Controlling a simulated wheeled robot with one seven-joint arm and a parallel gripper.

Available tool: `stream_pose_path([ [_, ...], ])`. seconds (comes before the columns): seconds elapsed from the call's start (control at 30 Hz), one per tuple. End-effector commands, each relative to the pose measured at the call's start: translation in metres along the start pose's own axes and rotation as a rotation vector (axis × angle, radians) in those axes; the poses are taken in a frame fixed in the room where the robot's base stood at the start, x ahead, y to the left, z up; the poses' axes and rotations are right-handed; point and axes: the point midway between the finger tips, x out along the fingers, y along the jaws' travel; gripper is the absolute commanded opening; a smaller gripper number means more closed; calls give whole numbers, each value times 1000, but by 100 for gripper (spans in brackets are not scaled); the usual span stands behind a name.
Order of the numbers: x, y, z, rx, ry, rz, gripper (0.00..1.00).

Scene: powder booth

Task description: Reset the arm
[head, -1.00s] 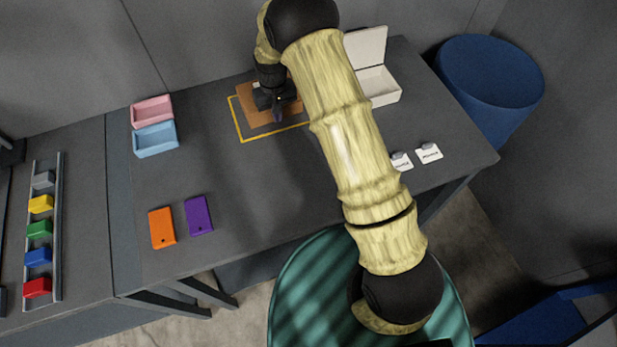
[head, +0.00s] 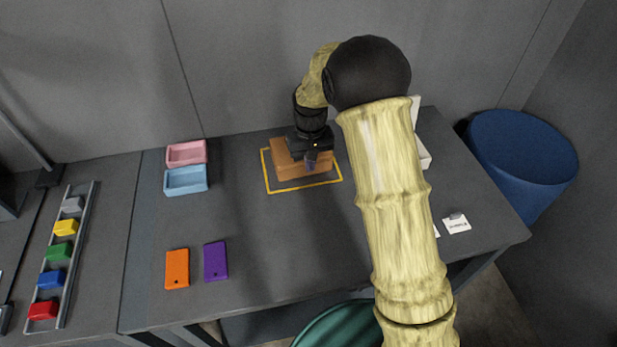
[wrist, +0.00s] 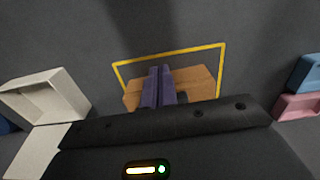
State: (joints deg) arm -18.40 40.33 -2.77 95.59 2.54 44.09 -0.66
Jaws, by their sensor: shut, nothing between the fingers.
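My gripper (head: 312,160) is over the brown block (head: 288,160), which sits inside the yellow outlined square (head: 297,188) on the dark table. In the wrist view the two purple-grey fingers (wrist: 160,88) are together with nothing between them, in front of the brown block (wrist: 195,82). I cannot tell whether the fingertips touch the block. My arm reaches across the right part of the table and hides part of it.
Pink (head: 187,153) and blue (head: 186,181) trays stand left of the square. Orange (head: 177,268) and purple (head: 216,261) pieces lie at the front. A rail of coloured blocks (head: 78,255) is far left. A white box (head: 424,152), a label card (head: 457,223) and a blue bin (head: 522,160) are right.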

Motion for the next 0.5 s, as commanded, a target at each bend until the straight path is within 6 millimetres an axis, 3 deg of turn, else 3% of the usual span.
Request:
stream_pose_path([
  [0.2, -20, 2, 0, 4, 0, 0, 0],
  [0.5, -22, -4, 0, -7, -1, 0, 0],
])
